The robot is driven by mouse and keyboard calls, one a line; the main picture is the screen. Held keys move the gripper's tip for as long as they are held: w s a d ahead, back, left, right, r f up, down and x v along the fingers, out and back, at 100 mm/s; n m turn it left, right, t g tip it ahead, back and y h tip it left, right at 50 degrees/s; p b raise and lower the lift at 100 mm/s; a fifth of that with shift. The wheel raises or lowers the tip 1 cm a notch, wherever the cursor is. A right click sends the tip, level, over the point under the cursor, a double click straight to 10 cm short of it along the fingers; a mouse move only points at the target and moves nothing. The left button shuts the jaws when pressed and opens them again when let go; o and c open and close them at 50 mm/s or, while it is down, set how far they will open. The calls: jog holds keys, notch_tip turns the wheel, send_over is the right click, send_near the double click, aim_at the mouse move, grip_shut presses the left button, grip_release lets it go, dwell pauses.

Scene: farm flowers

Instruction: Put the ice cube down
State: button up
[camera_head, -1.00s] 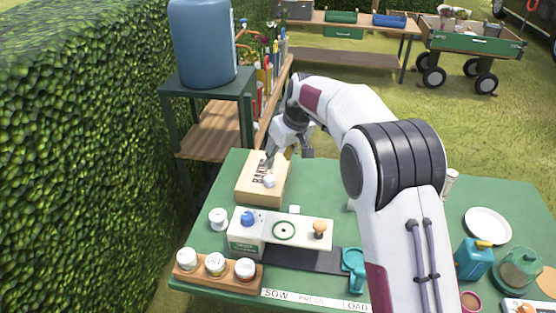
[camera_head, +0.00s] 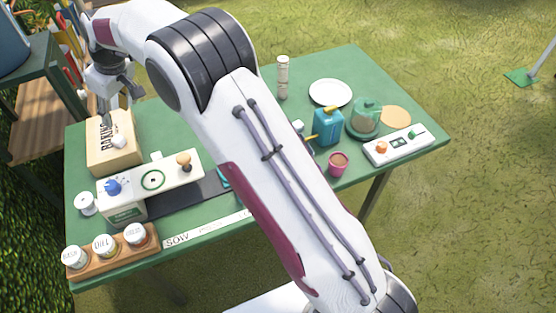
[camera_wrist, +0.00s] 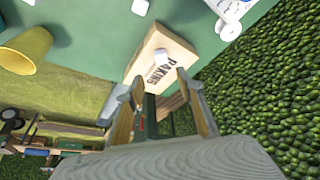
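A small white cube, which looks like the ice cube (camera_head: 118,142), rests on top of the light wooden box lettered BAKING (camera_head: 128,158). In the wrist view the cube (camera_wrist: 161,57) lies on the lettered face of the box (camera_wrist: 148,42), just beyond my fingertips and apart from them. My gripper (camera_head: 119,108) is above and behind the box. In the wrist view my gripper (camera_wrist: 160,84) has its two fingers spread, with nothing between them. A second small white cube (camera_head: 155,156) is on the green table behind the white press; I cannot tell what it is.
The green table (camera_head: 235,125) holds a white press with a wooden knob (camera_head: 183,160), a white spool (camera_head: 86,204) and a wooden rack of jars (camera_head: 112,252). A white plate (camera_head: 330,92), blue can (camera_head: 328,126) and pink pot (camera_head: 338,163) stand farther right. A hedge (camera_wrist: 255,85) borders the table.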

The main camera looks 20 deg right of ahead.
jog(key=s+d+r+m+t+h, duration=0.1)
jog(key=s+d+r+m, duration=0.3)
jog(key=s+d+r, duration=1.35)
jog(key=s+d+f+m, duration=0.1)
jog(key=s+d, duration=0.3)
jog(key=s, duration=0.4)
jog(key=s+d+f+m+t+h, duration=0.1)
jog(key=s+d+f+m, duration=0.1)
jog(key=s, duration=0.6)
jog(key=s+d+f+m+h, duration=0.1)
jog(key=s+d+f, duration=0.2)
jog(key=s+d, duration=0.3)
jog(key=s, duration=0.3)
jog(key=shift+f+m, duration=0.15)
jog(key=shift+m, duration=0.25)
